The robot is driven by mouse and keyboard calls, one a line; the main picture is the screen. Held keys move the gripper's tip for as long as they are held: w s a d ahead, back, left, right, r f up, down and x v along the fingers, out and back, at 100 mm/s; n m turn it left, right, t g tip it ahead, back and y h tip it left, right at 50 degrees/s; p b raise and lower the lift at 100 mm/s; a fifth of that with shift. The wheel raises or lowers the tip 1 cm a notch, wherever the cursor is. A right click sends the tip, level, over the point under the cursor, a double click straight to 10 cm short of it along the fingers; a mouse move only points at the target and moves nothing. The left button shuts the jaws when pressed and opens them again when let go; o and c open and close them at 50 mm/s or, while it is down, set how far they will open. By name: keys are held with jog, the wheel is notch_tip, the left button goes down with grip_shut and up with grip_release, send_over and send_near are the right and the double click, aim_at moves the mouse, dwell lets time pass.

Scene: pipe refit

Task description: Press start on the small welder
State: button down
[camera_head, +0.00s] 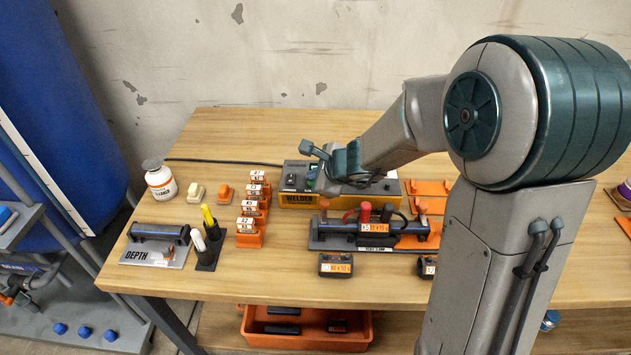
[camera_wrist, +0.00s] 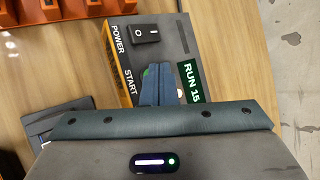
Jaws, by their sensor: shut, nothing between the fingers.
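The small welder (camera_head: 297,200) is a grey box with an orange front marked WELDER, at the back middle of the table. In the wrist view its panel (camera_wrist: 130,50) shows a black power rocker switch (camera_wrist: 153,33), the word START and a green display (camera_wrist: 190,85) reading RUN 15. A sliver of the green start button (camera_wrist: 146,72) shows beside my fingers; the rest is hidden. My gripper (camera_wrist: 160,72) is shut and empty, with its fingertips at the button. I cannot tell from the overlap whether they touch it. In the head view my wrist covers part of the welder.
A clamp fixture with pipes (camera_head: 330,242) stands in front of the welder. Orange numbered blocks (camera_head: 249,232) stand to its left. A white bottle (camera_head: 160,180), a pen holder (camera_head: 206,255) and a depth gauge (camera_head: 157,246) are further left.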

dwell(0.4)
jog(key=shift+r+p, duration=0.7)
jog(key=shift+r, duration=0.1)
notch_tip(320, 180, up, 5)
jog(key=p, duration=0.4)
dwell(0.6)
jog(key=s+d+r+n+g+p, duration=0.1)
jog(key=s+d+r+n, duration=0.15)
jog(key=s+n, duration=0.25)
jog(key=s+d+r+n+g, duration=0.1)
jog(key=s+r+n, duration=0.3)
jog(key=s+n, duration=0.15)
jog(key=s+d+r+n+g+h+p, duration=0.1)
jog(key=s+d+n+h, duration=0.5)
jog(key=s+d, duration=0.6)
jog(key=shift+s+d+n+g, duration=0.25)
jog(key=shift+s+n+g, duration=0.35)
jog(key=shift+s+n, duration=0.45)
